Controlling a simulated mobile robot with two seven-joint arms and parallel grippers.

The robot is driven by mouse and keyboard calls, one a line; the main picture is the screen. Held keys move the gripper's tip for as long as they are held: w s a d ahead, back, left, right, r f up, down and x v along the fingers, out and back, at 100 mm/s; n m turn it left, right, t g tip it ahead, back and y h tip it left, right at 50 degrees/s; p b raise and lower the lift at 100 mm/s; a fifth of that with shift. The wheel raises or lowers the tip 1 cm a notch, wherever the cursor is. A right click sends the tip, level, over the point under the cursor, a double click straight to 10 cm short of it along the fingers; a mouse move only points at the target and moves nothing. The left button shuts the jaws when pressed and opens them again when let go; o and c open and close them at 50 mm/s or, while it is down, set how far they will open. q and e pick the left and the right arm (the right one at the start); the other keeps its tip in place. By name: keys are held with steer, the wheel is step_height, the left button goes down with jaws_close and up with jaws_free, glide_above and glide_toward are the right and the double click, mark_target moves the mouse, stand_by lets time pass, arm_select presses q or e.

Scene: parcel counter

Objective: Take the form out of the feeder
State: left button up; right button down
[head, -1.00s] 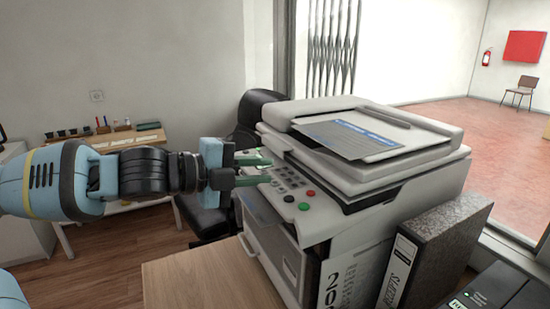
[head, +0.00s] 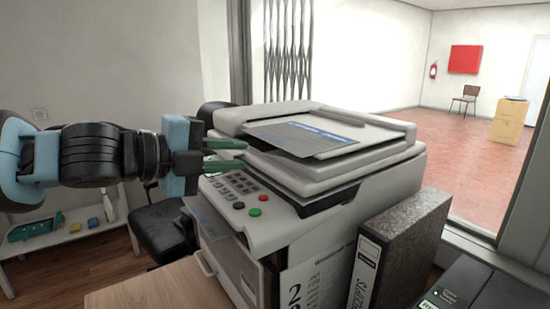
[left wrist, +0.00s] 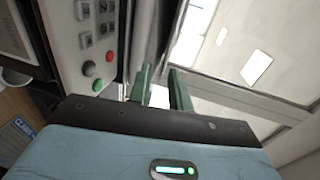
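The form (head: 300,142), a grey sheet with a blue printed band, lies on the feeder (head: 375,121) on top of the printer, its near corner sticking out past the front edge. My left gripper (head: 240,155) is open and empty at the front-left of the feeder, above the control panel. Its green fingers point right, toward the form, and look apart from it. In the left wrist view, the two fingers (left wrist: 162,90) stand parallel with a gap between them. I cannot pick out the form for certain there. My right gripper is not in view.
The control panel (head: 236,190) with its red and green buttons lies below the fingers. A grey binder (head: 405,240) and a black device (head: 480,292) stand at the right. The wooden counter (head: 155,290) is bare in front. A black chair (head: 160,230) is behind.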

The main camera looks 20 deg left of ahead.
mark_target(280, 146)
arm_select(q)
steer(key=b+x, duration=0.2)
steer(key=x, duration=0.1)
steer(key=b+x, duration=0.1)
steer(key=shift+w+d+r, duration=0.2)
steer(key=shift+w, duration=0.1)
steer(key=shift+b+x, duration=0.55)
steer(key=shift+x, duration=0.3)
steer(key=shift+w+d+r+b, duration=0.2)
steer(key=shift+w+d, duration=0.15)
steer(key=shift+w, duration=0.15)
steer(key=shift+w+d+r+b, duration=0.1)
steer(key=shift+w+d+b, duration=0.15)
steer(key=shift+w, duration=0.3)
steer(key=shift+c, duration=0.4)
jaws_close()
